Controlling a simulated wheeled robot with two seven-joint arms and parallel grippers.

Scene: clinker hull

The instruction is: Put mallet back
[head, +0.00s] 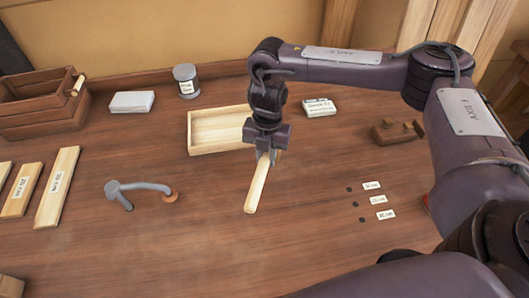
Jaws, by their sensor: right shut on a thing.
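My right gripper (265,157) is shut on a pale wooden piece (258,188), long and narrow like a handle or slat. It slants down and toward the front from the fingers, over the middle of the bench. Its upper end is partly hidden by the gripper, so I cannot tell whether it is the mallet. I cannot tell whether its lower end touches the bench. No other mallet is clear in view. My left gripper is not in view.
A shallow wooden tray (204,151) lies just behind the held piece. A grey clamp-like tool (147,187), labelled planks (58,187), a wooden crate (38,122), a grey can (186,80) and a brown block tool (397,131) lie around. The front middle bench (230,250) is clear.

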